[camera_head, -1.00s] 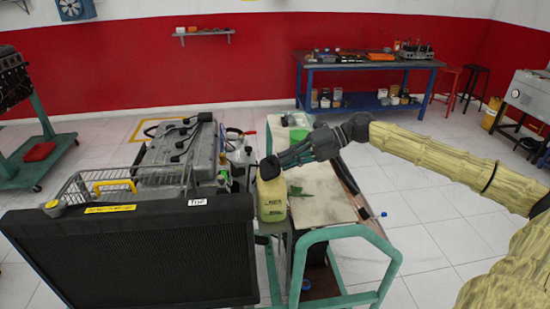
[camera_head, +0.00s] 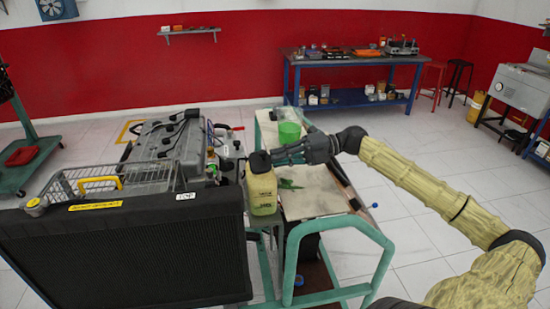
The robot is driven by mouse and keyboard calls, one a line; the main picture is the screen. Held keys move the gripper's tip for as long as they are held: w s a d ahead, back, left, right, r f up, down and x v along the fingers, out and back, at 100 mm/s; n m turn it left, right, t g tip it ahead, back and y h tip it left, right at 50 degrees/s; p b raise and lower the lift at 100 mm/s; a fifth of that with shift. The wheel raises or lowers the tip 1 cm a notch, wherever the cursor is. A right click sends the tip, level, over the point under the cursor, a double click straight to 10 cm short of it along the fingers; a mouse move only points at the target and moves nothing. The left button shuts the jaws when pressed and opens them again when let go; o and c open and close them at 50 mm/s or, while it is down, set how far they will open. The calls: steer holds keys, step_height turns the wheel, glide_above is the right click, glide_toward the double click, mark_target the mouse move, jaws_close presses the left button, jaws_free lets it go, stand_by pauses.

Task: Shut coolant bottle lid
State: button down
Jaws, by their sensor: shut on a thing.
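The coolant bottle (camera_head: 263,192) is a pale yellow-green jug standing upright on the trolley, right of the radiator. Its black lid (camera_head: 259,161) sits at the top of the bottle and looks roughly level. I cannot tell whether it is fully closed. My dark gripper (camera_head: 276,157) reaches in from the right at lid height, its fingertips against the lid's right side. It is shut on the lid, though the exact finger contact is small and hard to see.
The black radiator (camera_head: 125,250) fills the lower left, with a wire basket and engine behind it. A green cup (camera_head: 289,132) stands behind my gripper. The trolley's green rail (camera_head: 340,232) is in front. A blue workbench (camera_head: 350,98) stands at the back wall.

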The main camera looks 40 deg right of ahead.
steer(key=shift+d+f, duration=0.1)
stand_by(0.6)
steer(key=c, duration=1.6)
jaws_free()
steer(key=shift+d, duration=0.1)
steer(key=v, duration=1.2)
steer(key=shift+d+f, duration=0.2)
steer(key=shift+a, duration=0.15)
